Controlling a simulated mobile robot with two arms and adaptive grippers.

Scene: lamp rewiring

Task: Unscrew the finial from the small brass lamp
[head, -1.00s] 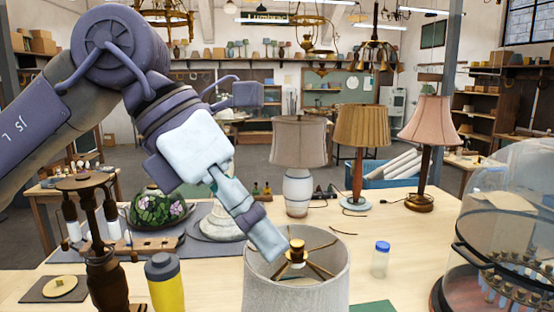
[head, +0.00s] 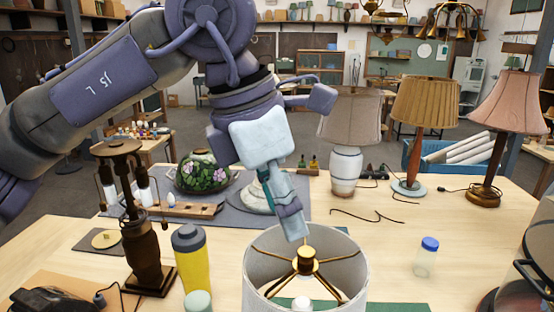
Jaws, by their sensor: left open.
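The lamp's pale drum shade (head: 262,283) stands at the bottom middle of the head view, open at the top. Brass spokes cross it and meet at a brass hub, with the small brass finial (head: 307,254) on top. A white rounded thing, perhaps the bulb, shows below the hub. The lamp's base is hidden by the shade. My left gripper (head: 297,232) is open and points down, its tips just above and slightly left of the finial, at the shade's far rim. It seems empty; any contact with the finial cannot be told. My right gripper is not in view.
A yellow bottle (head: 191,264) and a dark turned lamp base (head: 145,255) stand to the left. A blue-capped jar (head: 426,258) stands to the right. Shaded lamps (head: 346,165) line the back of the table. The wood between jar and lamps is mostly clear.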

